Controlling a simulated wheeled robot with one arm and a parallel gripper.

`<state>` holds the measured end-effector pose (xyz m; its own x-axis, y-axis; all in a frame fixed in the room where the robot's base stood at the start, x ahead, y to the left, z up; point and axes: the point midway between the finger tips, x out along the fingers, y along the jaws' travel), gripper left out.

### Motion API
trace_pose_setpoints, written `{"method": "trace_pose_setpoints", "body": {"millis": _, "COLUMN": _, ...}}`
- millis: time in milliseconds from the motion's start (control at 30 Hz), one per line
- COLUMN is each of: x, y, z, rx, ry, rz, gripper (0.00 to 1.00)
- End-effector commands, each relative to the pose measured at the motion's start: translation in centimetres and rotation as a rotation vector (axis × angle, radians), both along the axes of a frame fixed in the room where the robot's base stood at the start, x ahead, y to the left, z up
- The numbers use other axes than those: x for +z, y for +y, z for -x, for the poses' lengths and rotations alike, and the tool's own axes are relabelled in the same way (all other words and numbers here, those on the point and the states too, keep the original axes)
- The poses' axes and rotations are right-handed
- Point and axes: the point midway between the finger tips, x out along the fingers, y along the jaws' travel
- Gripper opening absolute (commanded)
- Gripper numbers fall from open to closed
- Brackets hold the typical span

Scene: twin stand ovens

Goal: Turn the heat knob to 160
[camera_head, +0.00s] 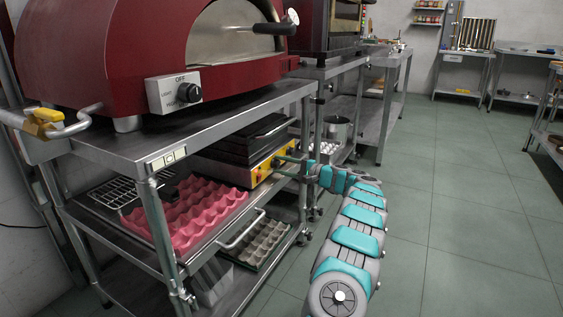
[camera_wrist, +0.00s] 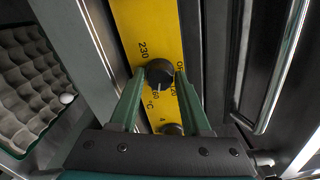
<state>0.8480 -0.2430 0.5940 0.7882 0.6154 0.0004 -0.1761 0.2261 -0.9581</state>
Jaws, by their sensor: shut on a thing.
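The black heat knob (camera_wrist: 159,72) sits on the yellow front panel (camera_wrist: 146,22) of a low black appliance. In the wrist view, "230" is printed to its left, "OFF" and "120" to its right, and a partly covered "60" with "°C" below it. I cannot clearly tell where its pointer stands. My gripper (camera_wrist: 160,78) has its two green fingers closed on either side of the knob. In the head view, my gripper (camera_head: 290,166) reaches the yellow panel (camera_head: 261,172) on the shelf under the stand; the fingertips are small there.
A second dark knob (camera_wrist: 172,129) lies lower on the panel, between my fingers. A red oven (camera_head: 110,60) with its own knob (camera_head: 188,92) stands above. Pink egg trays (camera_head: 190,215) and a grey egg tray (camera_head: 265,240) are left of and below my gripper. The floor at right is clear.

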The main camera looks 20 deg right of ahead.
Motion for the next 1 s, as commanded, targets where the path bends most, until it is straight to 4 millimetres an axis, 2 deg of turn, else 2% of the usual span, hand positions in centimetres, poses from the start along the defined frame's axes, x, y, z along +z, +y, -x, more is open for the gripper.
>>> {"method": "trace_pose_setpoints", "body": {"millis": 400, "x": 0.14, "y": -0.09, "z": -0.07, "rx": -0.003, "ry": 0.123, "rz": -0.159, "gripper": 0.0}}
{"method": "trace_pose_setpoints", "body": {"millis": 967, "x": 0.03, "y": -0.12, "z": -0.08, "rx": -0.004, "ry": 0.143, "rz": -0.184, "gripper": 0.0}}
{"method": "trace_pose_setpoints", "body": {"millis": 1000, "x": 0.04, "y": -0.11, "z": -0.08, "rx": -0.004, "ry": 0.143, "rz": -0.184, "gripper": 0.48}}
